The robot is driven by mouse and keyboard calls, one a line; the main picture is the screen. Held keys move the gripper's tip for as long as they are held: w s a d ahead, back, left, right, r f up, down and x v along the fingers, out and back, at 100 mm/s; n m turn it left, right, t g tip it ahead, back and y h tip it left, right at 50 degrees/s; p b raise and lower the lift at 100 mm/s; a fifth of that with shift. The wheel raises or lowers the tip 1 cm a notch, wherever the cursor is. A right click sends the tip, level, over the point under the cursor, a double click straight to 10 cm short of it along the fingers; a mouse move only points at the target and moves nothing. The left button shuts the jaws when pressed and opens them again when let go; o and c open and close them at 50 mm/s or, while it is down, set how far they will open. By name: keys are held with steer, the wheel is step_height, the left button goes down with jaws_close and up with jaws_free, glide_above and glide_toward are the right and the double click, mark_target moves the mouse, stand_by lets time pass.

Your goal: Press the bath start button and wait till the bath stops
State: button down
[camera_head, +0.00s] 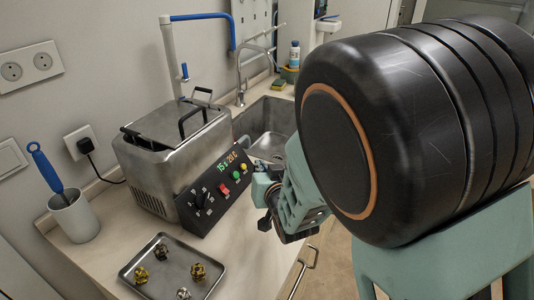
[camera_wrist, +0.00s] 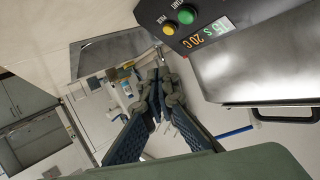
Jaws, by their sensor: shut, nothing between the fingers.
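The bath (camera_head: 175,150) is a steel box with a lid and black handles, standing on the counter. Its dark sloped control panel (camera_head: 212,208) has a lit display, a red button (camera_head: 224,190), a green button (camera_head: 236,175) and a yellow button (camera_head: 243,167). In the wrist view the green start button (camera_wrist: 186,15) is labelled START, with the yellow button (camera_wrist: 168,29) beside it. The display (camera_wrist: 208,34) reads 15 s and 20 C. My gripper (camera_head: 266,198) is shut and empty, just right of the panel and apart from the buttons. Its closed fingertips (camera_wrist: 160,85) show in the wrist view.
A metal tray (camera_head: 158,285) with several small dark and gold pieces lies in front of the bath. A cup with a blue-handled tool (camera_head: 73,216) stands at left. A sink (camera_head: 268,125) is behind my gripper. The counter right of the tray is clear.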

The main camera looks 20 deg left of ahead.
mark_target(236, 175)
steer(key=a+f, duration=0.1)
steer(key=a, duration=0.1)
steer(key=a+f+b, duration=0.1)
steer(key=a+f, duration=0.1)
steer(key=shift+w+f, duration=0.15)
steer(key=shift+f, duration=0.05)
steer(key=shift+a+f+b, duration=0.4)
steer(key=shift+a+b, duration=0.3)
stand_by(0.8)
steer(key=shift+w+a+f+b, duration=0.1)
steer(key=shift+a+f+b, duration=0.2)
steer(key=shift+b, duration=0.2)
steer(key=shift+a+f+b, duration=0.3)
steer(key=shift+a+b, duration=0.1)
stand_by(0.7)
steer(key=shift+r, duration=0.1)
steer(key=shift+d+r, duration=0.45)
steer(key=shift+d, duration=0.2)
steer(key=shift+r, duration=0.1)
